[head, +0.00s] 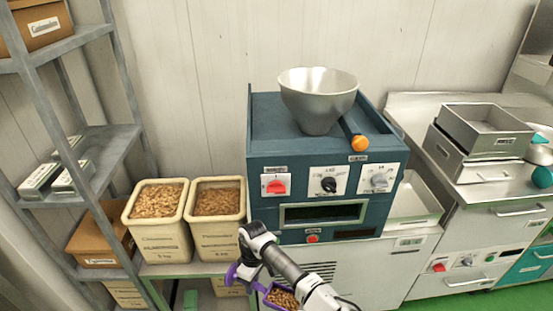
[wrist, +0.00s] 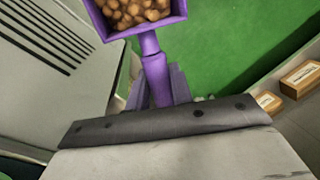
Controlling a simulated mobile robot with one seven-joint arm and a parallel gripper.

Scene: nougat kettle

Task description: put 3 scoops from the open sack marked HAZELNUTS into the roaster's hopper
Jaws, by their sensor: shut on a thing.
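My gripper (head: 247,274) is shut on the handle of a purple scoop (head: 266,290), low in front of the roaster. The scoop (wrist: 183,12) holds a heap of round brown nuts, which also shows in the wrist view (wrist: 138,10). The roaster (head: 260,155) is a dark blue-green machine with knobs and a dark window. Its hopper (head: 318,105), a wide metal funnel, stands on top, above and behind my gripper; its inside bottom is hidden. No open sack readable as HAZELNUTS shows in either view.
Two open cream tubs of nuts (head: 157,237) (head: 215,235) stand left of the roaster; their labels are too small to read. A grey shelf (head: 100,150) stands at the left. An orange-ended lever (head: 360,143) sits beside the hopper. Metal trays (head: 470,150) lie on the right counter.

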